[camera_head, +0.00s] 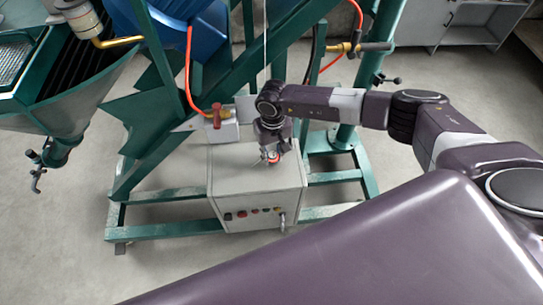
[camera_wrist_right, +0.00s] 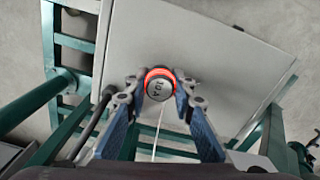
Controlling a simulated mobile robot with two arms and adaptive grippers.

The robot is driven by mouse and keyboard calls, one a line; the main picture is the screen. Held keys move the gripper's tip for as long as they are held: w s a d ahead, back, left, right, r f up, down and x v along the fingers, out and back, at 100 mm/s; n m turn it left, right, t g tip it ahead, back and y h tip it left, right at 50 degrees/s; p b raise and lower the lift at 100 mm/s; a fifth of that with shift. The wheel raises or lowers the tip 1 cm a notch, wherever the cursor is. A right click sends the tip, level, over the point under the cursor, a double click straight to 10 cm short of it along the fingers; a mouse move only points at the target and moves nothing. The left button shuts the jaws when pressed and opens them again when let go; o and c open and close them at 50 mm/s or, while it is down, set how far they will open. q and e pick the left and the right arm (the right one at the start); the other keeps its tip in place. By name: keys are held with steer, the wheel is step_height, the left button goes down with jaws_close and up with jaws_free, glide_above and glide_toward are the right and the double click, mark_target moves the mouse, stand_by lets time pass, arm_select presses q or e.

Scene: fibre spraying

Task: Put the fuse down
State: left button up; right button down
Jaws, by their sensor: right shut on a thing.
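The fuse (camera_wrist_right: 159,84) is a small round piece with a red-orange ring and a grey end marked "10 A". In the right wrist view it sits between the fingertips of my right gripper (camera_wrist_right: 155,95), which is shut on it. In the head view the right gripper (camera_head: 272,154) points down over the top of a grey control box (camera_head: 254,174), with the red of the fuse (camera_head: 273,157) just showing. I cannot tell whether the fuse touches the box top. My left gripper is not in view.
The box carries several buttons (camera_head: 255,211) on its front. A green steel frame (camera_head: 165,196) surrounds it, with a green hopper (camera_head: 62,100) at the left. The box top around the gripper is largely clear.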

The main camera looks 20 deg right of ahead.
steer(key=shift+s+d+f, duration=0.1)
steer(key=shift+d+f, duration=0.1)
steer(key=c, duration=1.6)
jaws_free()
steer(key=shift+a+r, duration=0.1)
steer(key=shift+r, duration=0.1)
